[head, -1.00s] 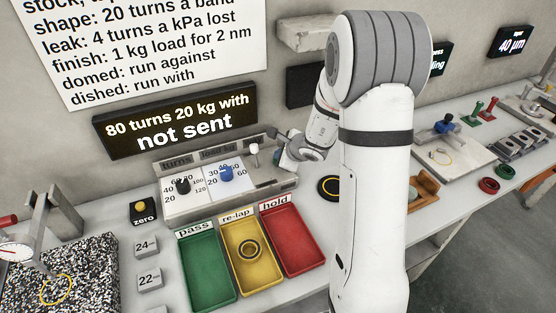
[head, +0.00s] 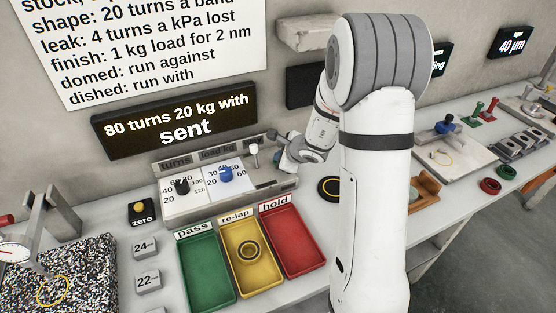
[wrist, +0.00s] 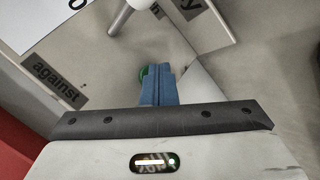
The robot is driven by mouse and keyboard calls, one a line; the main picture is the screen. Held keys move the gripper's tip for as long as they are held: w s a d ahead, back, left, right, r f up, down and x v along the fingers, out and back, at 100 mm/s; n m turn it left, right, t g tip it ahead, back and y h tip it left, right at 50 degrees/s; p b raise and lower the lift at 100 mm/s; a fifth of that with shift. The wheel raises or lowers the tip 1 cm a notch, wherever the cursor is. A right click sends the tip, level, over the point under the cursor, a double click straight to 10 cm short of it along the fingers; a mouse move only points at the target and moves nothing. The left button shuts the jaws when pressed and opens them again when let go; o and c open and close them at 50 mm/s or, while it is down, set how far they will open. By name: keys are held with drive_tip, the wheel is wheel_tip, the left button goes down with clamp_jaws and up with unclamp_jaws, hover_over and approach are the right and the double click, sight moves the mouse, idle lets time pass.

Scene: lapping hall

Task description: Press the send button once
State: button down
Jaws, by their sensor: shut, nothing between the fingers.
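The send button is most likely the green round piece (wrist: 143,74) in the wrist view, largely hidden by my fingertips. My gripper (wrist: 159,72) is shut, its blue fingers together and empty, with the tips right at the green piece. I cannot tell whether they touch it. In the head view, my arm hides the button and most of the gripper at the right end of the control panel (head: 284,186). The dark display (head: 173,119) above the panel reads "80 turns 20 kg with sent".
The panel has a black knob (head: 182,187), a blue knob (head: 226,175) and a white-topped lever (head: 253,149); the lever's rod also shows close to my fingers in the wrist view (wrist: 122,18). Green (head: 207,275), yellow (head: 262,279) and red (head: 300,262) trays lie in front.

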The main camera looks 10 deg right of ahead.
drive_tip(key=shift+r+p, duration=0.55)
drive_tip(key=shift+r, duration=0.3)
drive_tip(key=shift+r+p, duration=1.85)
drive_tip(key=shift+r, duration=0.75)
